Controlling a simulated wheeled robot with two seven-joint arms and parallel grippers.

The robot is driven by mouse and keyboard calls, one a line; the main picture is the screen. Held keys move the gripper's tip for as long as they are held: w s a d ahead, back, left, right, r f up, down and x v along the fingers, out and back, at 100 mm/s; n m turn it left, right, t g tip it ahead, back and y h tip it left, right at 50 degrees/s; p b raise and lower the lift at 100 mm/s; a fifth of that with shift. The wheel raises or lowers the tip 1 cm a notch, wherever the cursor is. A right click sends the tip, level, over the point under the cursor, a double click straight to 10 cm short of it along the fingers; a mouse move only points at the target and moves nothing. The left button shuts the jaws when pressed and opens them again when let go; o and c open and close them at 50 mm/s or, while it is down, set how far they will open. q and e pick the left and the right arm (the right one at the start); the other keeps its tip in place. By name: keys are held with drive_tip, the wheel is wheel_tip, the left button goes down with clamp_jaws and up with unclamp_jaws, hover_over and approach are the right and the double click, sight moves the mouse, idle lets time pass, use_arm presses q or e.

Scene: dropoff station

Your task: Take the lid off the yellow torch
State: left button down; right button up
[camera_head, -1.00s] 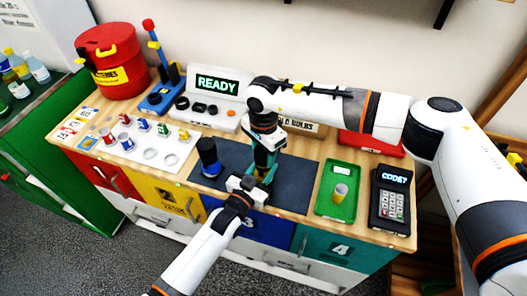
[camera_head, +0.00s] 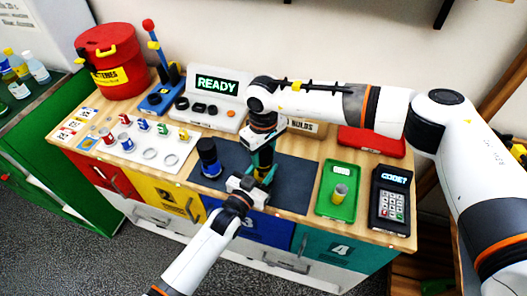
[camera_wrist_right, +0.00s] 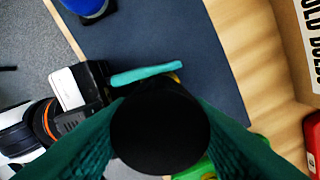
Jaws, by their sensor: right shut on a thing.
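My right gripper (camera_head: 264,158) points down over the dark mat (camera_head: 295,185). In the right wrist view its teal fingers close on both sides of a round black end (camera_wrist_right: 160,132), which looks like the torch's lid. A small bit of the yellow torch (camera_wrist_right: 177,77) shows just beyond it; the grippers hide most of its body. My left gripper (camera_head: 256,186) is low beside the torch, below the right gripper. One teal finger of it shows in the right wrist view (camera_wrist_right: 147,75), close to the yellow. Whether it grips the torch is not clear.
A blue torch with a black top (camera_head: 208,158) stands on the mat to the left. A green tray (camera_head: 325,205) with a small cup-like item (camera_head: 340,192) and a keypad (camera_head: 391,199) are to the right. A white board (camera_head: 155,150) with batteries and a red bin (camera_head: 108,60) lie left.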

drive_tip(key=o, duration=1.1)
